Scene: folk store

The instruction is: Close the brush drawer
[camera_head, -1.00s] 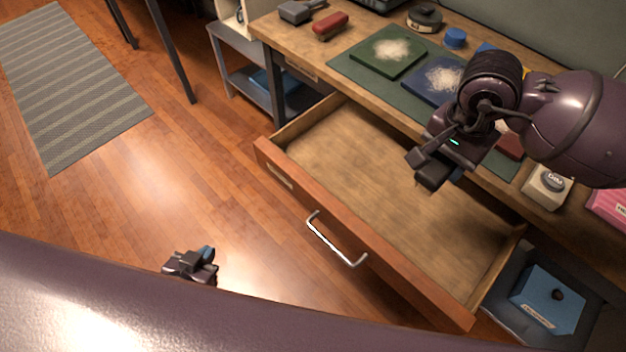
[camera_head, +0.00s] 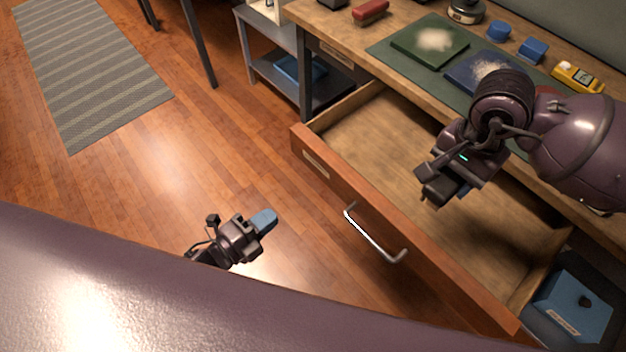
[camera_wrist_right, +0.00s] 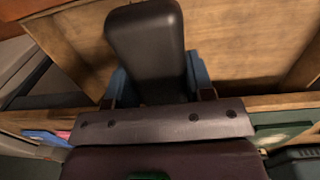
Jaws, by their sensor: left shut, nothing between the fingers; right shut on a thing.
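The wooden drawer (camera_head: 405,265) under the workbench is pulled well open, and the part of its inside that shows is bare. Its metal bar handle (camera_head: 372,236) is on the reddish front panel. My left gripper (camera_head: 264,221) has blue fingertips, is shut and empty, and is to the left of the handle, apart from it. My right gripper (camera_head: 450,188) is over the open drawer, shut on a dark block-shaped object (camera_wrist_right: 146,45). In the right wrist view, this object sits between the blue fingertips with wood behind it. My right arm hides part of the bench and drawer.
The workbench (camera_head: 345,50) carries a green board (camera_head: 405,45) and a blue board, both with pale shavings, a red object (camera_head: 370,11) and a yellow device (camera_head: 577,77). A blue box (camera_head: 572,300) is below right. The floor left of the drawer is clear.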

